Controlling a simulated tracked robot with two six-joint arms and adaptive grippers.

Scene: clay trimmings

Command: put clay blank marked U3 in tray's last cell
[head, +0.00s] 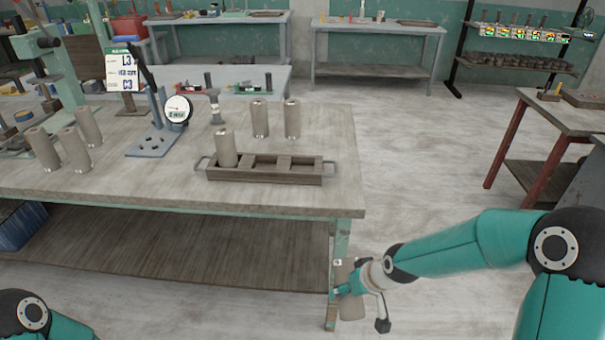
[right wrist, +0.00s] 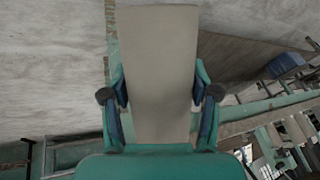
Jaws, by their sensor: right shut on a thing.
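My right gripper (head: 350,288) is shut on a grey-tan clay blank (head: 352,304), low beside the table's front right leg and below the tabletop. In the right wrist view the blank (right wrist: 158,70) stands between the two fingers (right wrist: 160,98). No mark is readable on it. The dark tray (head: 262,176) lies on the tabletop near its front right part, with a handle at each end. One blank (head: 226,148) stands upright in its left cell; the cells to the right look empty. My left gripper is out of view.
Two blanks (head: 260,118) (head: 292,119) stand behind the tray. Several more (head: 74,150) stand at the left. A round dial (head: 177,112) and a sign (head: 125,72) stand behind, left of the tray. The table edge (head: 340,212) lies between my right gripper and the tray.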

